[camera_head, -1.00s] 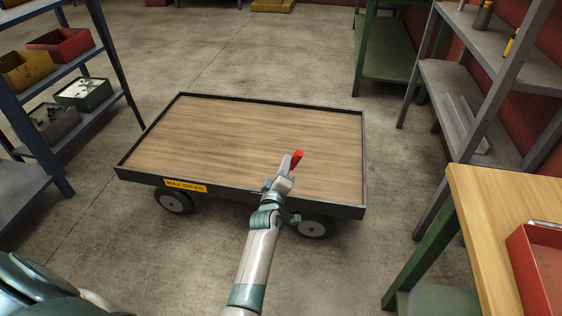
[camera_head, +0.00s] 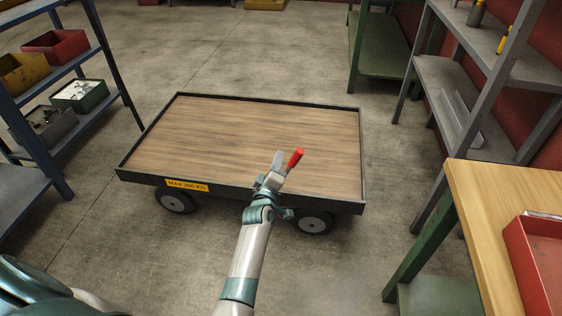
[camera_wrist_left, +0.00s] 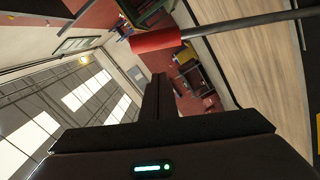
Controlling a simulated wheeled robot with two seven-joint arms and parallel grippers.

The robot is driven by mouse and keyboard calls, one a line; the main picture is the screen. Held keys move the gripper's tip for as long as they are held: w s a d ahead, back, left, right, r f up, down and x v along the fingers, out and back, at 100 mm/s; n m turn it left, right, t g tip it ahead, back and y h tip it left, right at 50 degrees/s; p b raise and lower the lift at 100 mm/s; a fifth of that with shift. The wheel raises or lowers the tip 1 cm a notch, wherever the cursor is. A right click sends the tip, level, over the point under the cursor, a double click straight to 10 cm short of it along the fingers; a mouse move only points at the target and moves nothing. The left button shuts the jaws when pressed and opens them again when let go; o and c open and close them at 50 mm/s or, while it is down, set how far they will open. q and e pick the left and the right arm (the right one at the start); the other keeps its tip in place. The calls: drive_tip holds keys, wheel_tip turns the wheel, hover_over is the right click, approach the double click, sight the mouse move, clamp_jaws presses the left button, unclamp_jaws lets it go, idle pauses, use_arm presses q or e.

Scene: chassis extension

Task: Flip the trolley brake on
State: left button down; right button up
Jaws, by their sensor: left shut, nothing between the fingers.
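The trolley (camera_head: 190,135) has a wooden deck with a dark rim, and a yellow load label on its front edge. The red brake handle (camera_head: 295,158) stands up, tilted to the right, at the trolley's front edge near the right wheel. In the left wrist view the red handle (camera_wrist_left: 156,40) sits on a dark rod beyond my fingertips. My left gripper (camera_head: 278,158) is shut and empty, just left of the handle, with a small gap showing between them. The lever's foot is hidden behind my gripper and arm. My right gripper is out of view.
A blue shelf with bins (camera_head: 62,125) stands at the left. A grey shelf (camera_head: 462,90) and a wooden workbench (camera_head: 490,200) with a red tray (camera_head: 540,260) stand at the right. The trolley deck is empty, and the floor around it is clear.

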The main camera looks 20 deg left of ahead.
use_arm(q)
drive_tip(key=s+d, duration=0.1)
drive_tip(key=s, duration=0.9)
drive_tip(key=shift+d+r, duration=0.15)
drive_tip(key=shift+r, duration=0.05)
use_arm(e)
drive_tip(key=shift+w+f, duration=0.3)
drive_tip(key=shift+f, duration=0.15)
use_arm(q)
drive_tip(key=shift+w, duration=0.1)
